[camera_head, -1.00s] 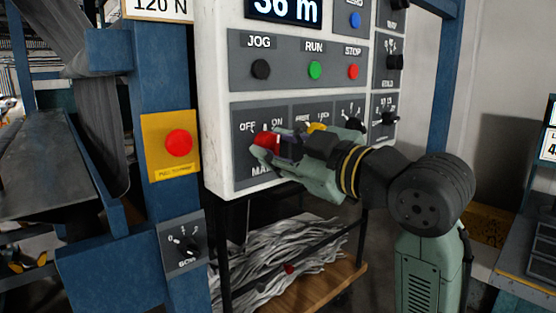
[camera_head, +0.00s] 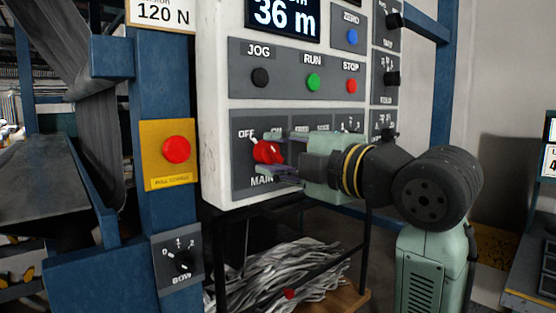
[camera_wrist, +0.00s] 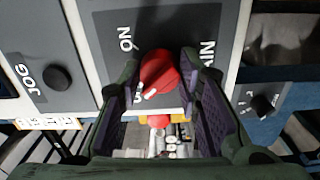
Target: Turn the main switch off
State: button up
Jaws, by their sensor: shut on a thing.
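The main switch (camera_head: 265,152) is a red rotary knob on a grey plate at the panel's lower left, with an OFF label at its upper left and MAIN below. It also shows in the wrist view (camera_wrist: 160,72), with the ON label beside it. Its white mark points up and left towards OFF in the head view. My gripper (camera_head: 281,157) reaches it from the right and is shut on the knob, whose sides lie between the fingers.
Above are the black JOG (camera_head: 260,77), green RUN (camera_head: 314,82) and red STOP (camera_head: 352,86) buttons. A red emergency button (camera_head: 176,149) on yellow and a BOW selector (camera_head: 180,262) are left on the blue post. Other black knobs (camera_head: 392,79) line the panel's right.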

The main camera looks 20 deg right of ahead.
jog(key=shift+n, duration=0.5)
jog(key=o, duration=1.2)
jog(key=shift+c, duration=0.2)
jog(key=v, duration=1.2)
